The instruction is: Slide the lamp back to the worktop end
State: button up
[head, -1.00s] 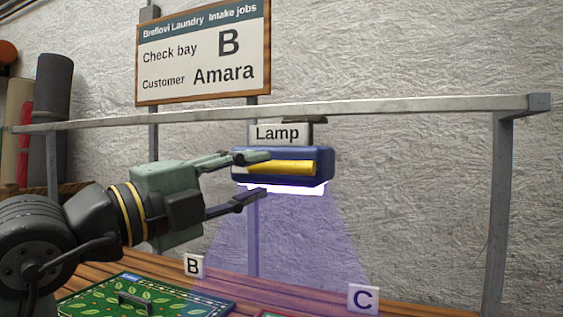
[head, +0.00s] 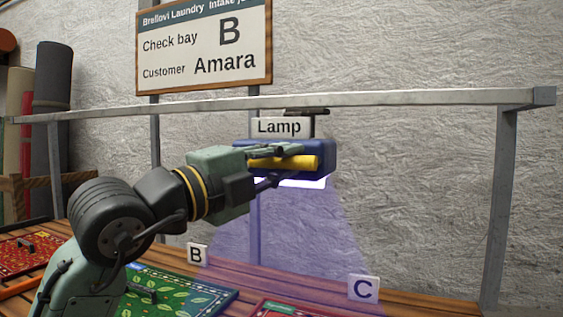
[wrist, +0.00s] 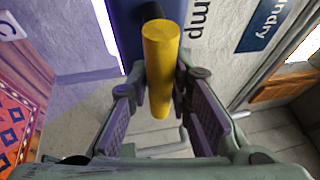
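The blue lamp (head: 327,153), with a "Lamp" sign above it, hangs from the metal rail (head: 420,100). Its lit underside throws a violet beam down between the B (head: 197,254) and C (head: 363,289) markers. A yellow handle (head: 308,163) runs across its front. My gripper (head: 284,165) is at the lamp, one finger above the handle and one below. In the wrist view the handle (wrist: 162,70) stands between the two open fingers (wrist: 160,90), with a gap showing on each side. The lower finger partly hides the lit underside.
The rail runs to a right-hand post (head: 502,200). A green leaf-patterned rug (head: 185,290) lies on the worktop by B, a red rug (head: 300,308) by C and another red rug (head: 25,255) at far left. A job board (head: 205,50) stands behind the rail.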

grip_shut()
jog(key=shift+d, duration=0.1)
dwell(0.5)
